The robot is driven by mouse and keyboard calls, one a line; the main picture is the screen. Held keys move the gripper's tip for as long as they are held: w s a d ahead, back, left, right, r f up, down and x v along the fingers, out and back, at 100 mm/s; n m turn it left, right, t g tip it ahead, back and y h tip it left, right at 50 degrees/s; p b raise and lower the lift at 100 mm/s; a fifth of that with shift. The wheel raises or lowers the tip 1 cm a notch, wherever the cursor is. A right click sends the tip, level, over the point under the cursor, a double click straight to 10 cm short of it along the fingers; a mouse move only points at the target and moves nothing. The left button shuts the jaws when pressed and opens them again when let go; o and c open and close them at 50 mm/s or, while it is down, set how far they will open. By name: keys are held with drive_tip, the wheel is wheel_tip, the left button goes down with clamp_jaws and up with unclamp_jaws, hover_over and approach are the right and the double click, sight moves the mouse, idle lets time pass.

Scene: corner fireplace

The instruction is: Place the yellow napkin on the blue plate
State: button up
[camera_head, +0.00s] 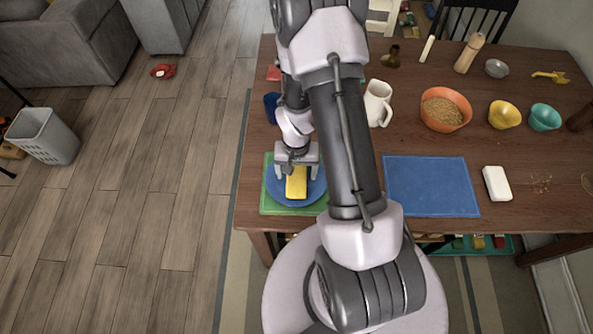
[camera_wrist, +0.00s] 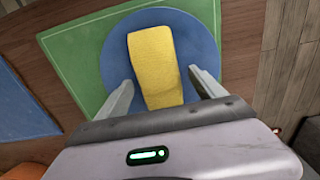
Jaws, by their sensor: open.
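The yellow napkin (camera_head: 296,184) is a folded, block-like piece lying on the blue plate (camera_head: 274,190). In the wrist view the napkin (camera_wrist: 155,66) lies across the plate (camera_wrist: 112,58), inside its far rim. My gripper (camera_head: 297,176) is over the plate with its fingers apart. In the wrist view the gripper (camera_wrist: 160,88) has one finger on each side of the napkin, with visible gaps between. The napkin's near end is partly hidden by my gripper body.
The plate rests on a green placemat (camera_head: 267,208) at the wooden table's left edge. A dark blue cup (camera_head: 271,106) and white pitcher (camera_head: 378,103) stand behind. A blue placemat (camera_head: 430,186), a white block (camera_head: 497,184) and several bowls are to the right.

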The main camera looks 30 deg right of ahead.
wheel_tip(320, 180, up, 12)
drive_tip(key=p, duration=0.4)
wheel_tip(320, 180, up, 12)
drive_tip(key=t, duration=0.2)
hover_over(296, 173)
drive_tip(key=w+a, duration=0.1)
drive_tip(key=a, duration=0.2)
drive_tip(key=s+a+r+n+t+y, duration=0.1)
drive_tip(key=s+a+r+t, duration=0.1)
drive_tip(key=s+a+r, duration=0.3)
drive_tip(key=s+a+r+n+t+y, duration=0.1)
drive_tip(key=s+a+r, duration=0.5)
drive_tip(key=r, duration=0.6)
drive_tip(key=shift+s+a+t, duration=0.3)
drive_tip(key=shift+s+t, duration=0.1)
drive_tip(key=shift+s, duration=0.2)
